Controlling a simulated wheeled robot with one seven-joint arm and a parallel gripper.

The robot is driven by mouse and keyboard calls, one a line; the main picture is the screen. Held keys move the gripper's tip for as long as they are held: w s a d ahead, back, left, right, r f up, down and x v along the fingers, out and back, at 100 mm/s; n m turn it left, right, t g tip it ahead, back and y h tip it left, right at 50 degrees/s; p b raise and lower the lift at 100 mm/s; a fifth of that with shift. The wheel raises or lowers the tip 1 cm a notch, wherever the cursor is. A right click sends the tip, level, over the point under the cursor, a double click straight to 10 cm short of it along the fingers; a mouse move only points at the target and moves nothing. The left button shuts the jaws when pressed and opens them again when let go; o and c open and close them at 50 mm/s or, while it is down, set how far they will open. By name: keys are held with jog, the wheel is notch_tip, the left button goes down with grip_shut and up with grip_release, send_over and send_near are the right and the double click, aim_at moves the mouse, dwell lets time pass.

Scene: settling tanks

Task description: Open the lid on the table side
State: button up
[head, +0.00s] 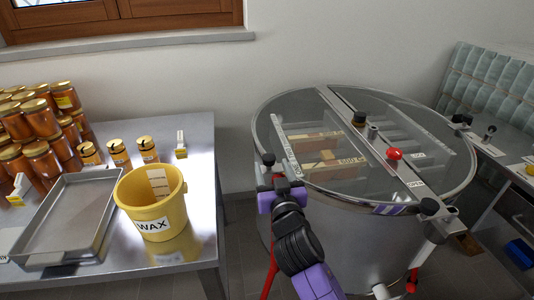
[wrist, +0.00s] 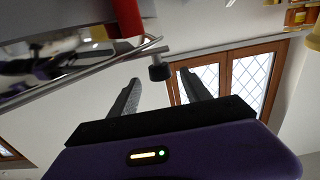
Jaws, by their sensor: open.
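The round metal tank (head: 335,235) has a clear lid in two halves, split by a bar across the middle. The table-side half (head: 300,115) lies flat and looks closed; frames show through it. A small dark knob (head: 268,159) sits at its left rim, just beyond my gripper (head: 279,180). In the wrist view the dark knob (wrist: 159,69) is between and slightly beyond the tips of my gripper (wrist: 159,77). The fingers are spread apart and hold nothing. I cannot tell whether either finger touches the knob.
The metal table (head: 205,215) on the left holds honey jars (head: 40,160), a tray (head: 60,222) and a yellow WAX bucket (head: 150,200). A red knob (head: 394,154) and a dark knob (head: 360,118) stand near the lid's middle bar. A bench is at right.

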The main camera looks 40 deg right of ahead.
aim_at(267, 155)
jog(key=p+x, duration=0.1)
jog(key=x, duration=0.6)
jog(key=shift+w+d, duration=0.2)
jog(key=shift+w, duration=0.1)
grip_shut()
dwell(1.2)
